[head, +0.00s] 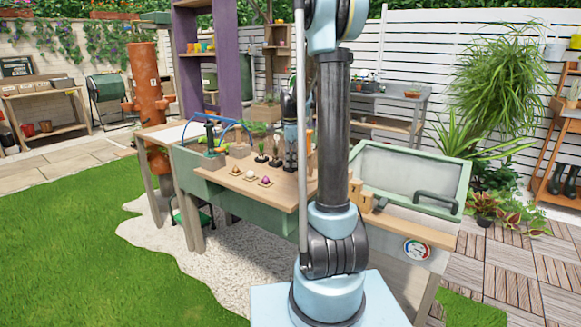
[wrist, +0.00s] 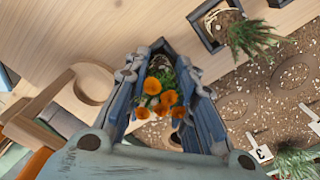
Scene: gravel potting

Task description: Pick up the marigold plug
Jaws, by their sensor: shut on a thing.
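The marigold plug, with several orange flowers (wrist: 160,97), is in the wrist view. My gripper (wrist: 163,62) has its blue fingers on both sides of the plug and is shut on it. The plug's root ball shows only in part between the fingers. In the head view my arm stands in front of the bench, and the marigold cannot be made out there.
The wooden bench top (head: 289,190) holds small seedlings and several bulbs on little trays. A cold frame (head: 458,177) stands at right. The wrist view shows a soil bed (wrist: 235,90) with holes, a label (wrist: 262,153), a grassy plant (wrist: 250,38) and a wooden holder (wrist: 75,97).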

